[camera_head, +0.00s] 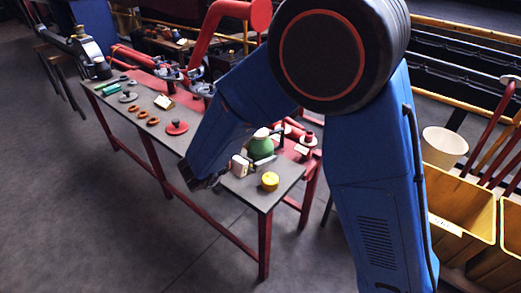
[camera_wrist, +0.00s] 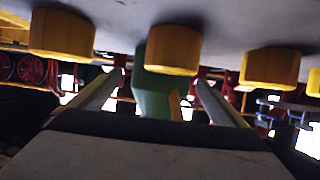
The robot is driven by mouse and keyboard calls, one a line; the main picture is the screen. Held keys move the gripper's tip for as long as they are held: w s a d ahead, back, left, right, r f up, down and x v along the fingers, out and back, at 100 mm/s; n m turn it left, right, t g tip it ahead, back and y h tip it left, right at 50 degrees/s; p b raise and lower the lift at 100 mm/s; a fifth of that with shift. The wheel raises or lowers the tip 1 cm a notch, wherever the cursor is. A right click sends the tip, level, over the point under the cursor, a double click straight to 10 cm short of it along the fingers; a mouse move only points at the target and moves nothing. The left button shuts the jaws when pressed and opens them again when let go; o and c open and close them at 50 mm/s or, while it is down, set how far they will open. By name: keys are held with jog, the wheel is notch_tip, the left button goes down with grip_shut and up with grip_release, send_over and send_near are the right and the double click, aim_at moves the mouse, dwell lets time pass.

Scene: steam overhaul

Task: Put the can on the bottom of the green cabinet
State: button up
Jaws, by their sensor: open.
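A rounded green can (camera_head: 261,147) with a pale top stands near the right end of the workbench (camera_head: 240,188). My gripper (camera_head: 205,183) is at the left in the head view, low by the bench's front edge; my arm partly hides it. In the wrist view my gripper (camera_wrist: 158,98) has its two fingers apart. A green body (camera_wrist: 152,95) shows beyond and between the fingers, behind a yellow cylinder (camera_wrist: 173,50); I cannot tell whether it is the same can. No green cabinet can be made out.
A yellow tin (camera_head: 270,181) and a small white box (camera_head: 240,166) are on the bench near the green can. A red disc (camera_head: 177,128) and orange rings (camera_head: 141,113) lie further left. Yellow bins (camera_head: 460,205) stand at right. Open floor lies in front of the bench.

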aim_at(260, 150)
jog(key=x, duration=0.3)
jog(key=shift+w+d+f, duration=0.15)
jog(key=shift+w+f, duration=0.1)
jog(key=shift+w, duration=0.05)
jog(key=shift+r, duration=0.1)
jog(key=c, duration=1.6)
